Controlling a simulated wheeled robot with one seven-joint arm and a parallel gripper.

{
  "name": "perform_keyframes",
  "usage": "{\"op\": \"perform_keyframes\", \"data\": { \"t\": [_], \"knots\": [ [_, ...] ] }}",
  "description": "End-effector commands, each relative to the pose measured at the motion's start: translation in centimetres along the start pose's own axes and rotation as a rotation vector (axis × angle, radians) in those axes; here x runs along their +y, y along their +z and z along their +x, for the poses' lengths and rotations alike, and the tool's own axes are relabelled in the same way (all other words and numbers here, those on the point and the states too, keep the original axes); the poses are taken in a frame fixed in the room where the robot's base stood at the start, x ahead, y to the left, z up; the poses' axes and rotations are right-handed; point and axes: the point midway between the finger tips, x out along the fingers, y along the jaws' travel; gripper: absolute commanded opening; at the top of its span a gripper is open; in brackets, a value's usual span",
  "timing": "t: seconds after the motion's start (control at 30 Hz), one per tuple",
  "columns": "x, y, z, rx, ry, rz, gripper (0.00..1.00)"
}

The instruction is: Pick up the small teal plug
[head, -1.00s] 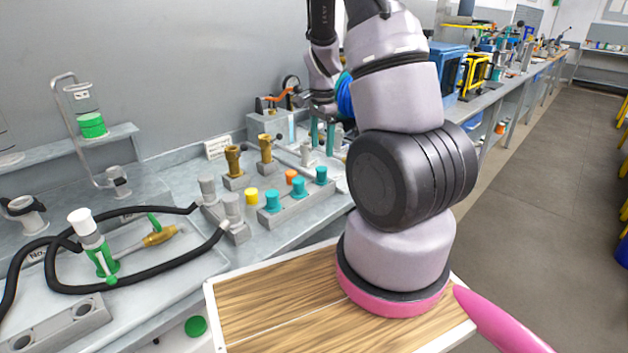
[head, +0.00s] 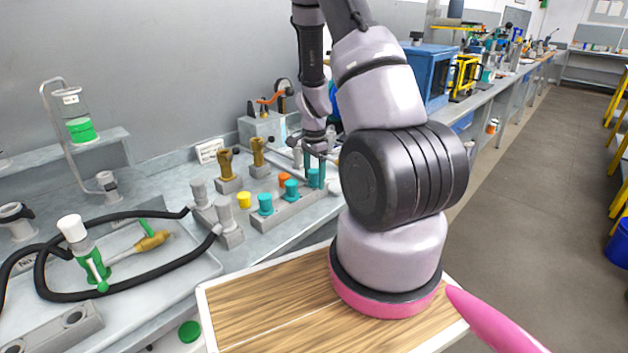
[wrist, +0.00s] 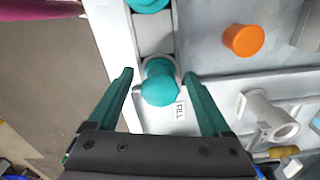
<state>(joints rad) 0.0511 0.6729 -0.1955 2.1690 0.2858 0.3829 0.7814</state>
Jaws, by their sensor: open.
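Several teal plugs sit in a row on a grey block (head: 262,223) on the bench. The plug at the right end (head: 315,178) is directly below my gripper (head: 314,160). In the wrist view this round-topped teal plug (wrist: 160,88) sits upright in its holder between my two teal fingers (wrist: 163,88), with a gap on each side. My gripper is open and holds nothing. A second teal plug (wrist: 148,4) is cut off at the top edge of the wrist view. The other teal plugs show at the left end (head: 265,204) and in the middle (head: 291,190).
A yellow plug (head: 244,200) and brass fittings (head: 227,165) stand left of the row. A small FILL label (wrist: 180,112) is beside the plug.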

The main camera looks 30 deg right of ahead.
Motion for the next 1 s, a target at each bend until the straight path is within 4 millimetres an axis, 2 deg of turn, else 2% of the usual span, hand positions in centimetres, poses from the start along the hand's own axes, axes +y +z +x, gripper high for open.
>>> {"op": "perform_keyframes", "data": {
  "t": [0.07,0.1,0.17,0.2,0.3,0.53,0.67,1.0],
  "knots": [
    [0.0,0.0,0.0,0.000,0.000,0.000,0.83],
    [0.0,0.0,0.0,0.000,0.000,0.000,0.75],
    [0.0,0.0,0.0,0.000,0.000,0.000,0.52],
    [0.0,0.0,0.0,0.000,0.000,0.000,0.37],
    [0.0,0.0,0.0,0.000,0.000,0.000,0.00],
    [0.0,0.0,-0.1,0.000,0.000,0.000,0.00],
    [-0.1,-0.1,-1.0,0.002,-0.002,0.000,0.00],
    [-0.1,0.0,-7.6,0.002,-0.004,-0.001,0.00]
  ]
}}
